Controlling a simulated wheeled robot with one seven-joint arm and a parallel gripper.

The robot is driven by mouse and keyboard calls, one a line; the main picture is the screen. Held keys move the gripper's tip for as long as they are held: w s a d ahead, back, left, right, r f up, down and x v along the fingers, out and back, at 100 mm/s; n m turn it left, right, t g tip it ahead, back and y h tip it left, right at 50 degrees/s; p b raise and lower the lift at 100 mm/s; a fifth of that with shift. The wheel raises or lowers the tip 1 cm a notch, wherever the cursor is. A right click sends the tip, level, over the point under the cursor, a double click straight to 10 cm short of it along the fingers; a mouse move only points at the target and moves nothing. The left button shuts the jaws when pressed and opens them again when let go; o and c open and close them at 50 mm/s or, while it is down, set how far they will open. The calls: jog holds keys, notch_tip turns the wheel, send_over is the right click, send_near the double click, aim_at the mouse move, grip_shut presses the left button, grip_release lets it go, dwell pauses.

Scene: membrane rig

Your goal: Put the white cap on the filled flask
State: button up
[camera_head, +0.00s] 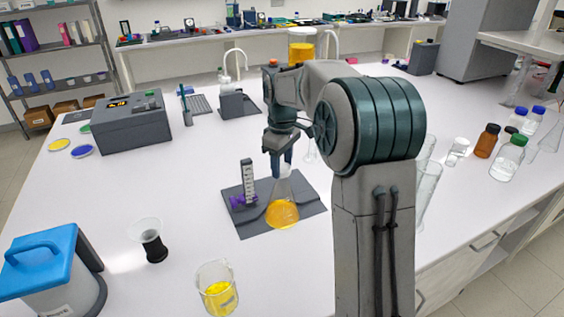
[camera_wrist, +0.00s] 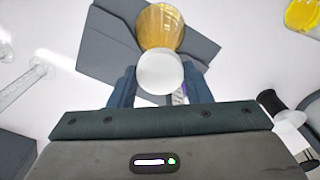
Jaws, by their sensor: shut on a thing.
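The filled flask (camera_head: 282,213) is a clear conical flask with orange-yellow liquid. It stands upright on a dark grey mat (camera_head: 309,207). My gripper (camera_head: 281,166) points down right above the flask's neck. In the wrist view, my gripper (camera_wrist: 159,88) has its two blue fingers on either side of the round white cap (camera_wrist: 160,72) and is shut on it. The cap overlaps the near part of the flask (camera_wrist: 160,27) in that view. I cannot tell whether the cap touches the flask's mouth. In the head view the fingers mostly hide the cap.
A small upright white scale with a purple base (camera_head: 246,186) stands on the mat just left of the flask. A beaker of yellow liquid (camera_head: 217,290) and a black-based funnel-shaped vessel (camera_head: 151,243) stand nearer. Tall glassware stands right, partly behind my arm.

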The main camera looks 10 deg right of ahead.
jog(key=shift+f, duration=0.2)
jog(key=o, duration=1)
jog(key=shift+o, duration=0.2)
jog(key=shift+r, duration=0.1)
notch_tip(320, 180, up, 13)
jog(key=s+f+m+t, duration=0.1)
jog(key=s+f+m, duration=0.3)
jog(key=s, duration=1)
jog(key=s+f+m+t, duration=0.2)
jog(key=s+f+m, duration=0.3)
jog(key=s, duration=1)
notch_tip(320, 180, down, 3)
jog(key=shift+f, duration=0.2)
jog(key=shift+s, duration=0.1)
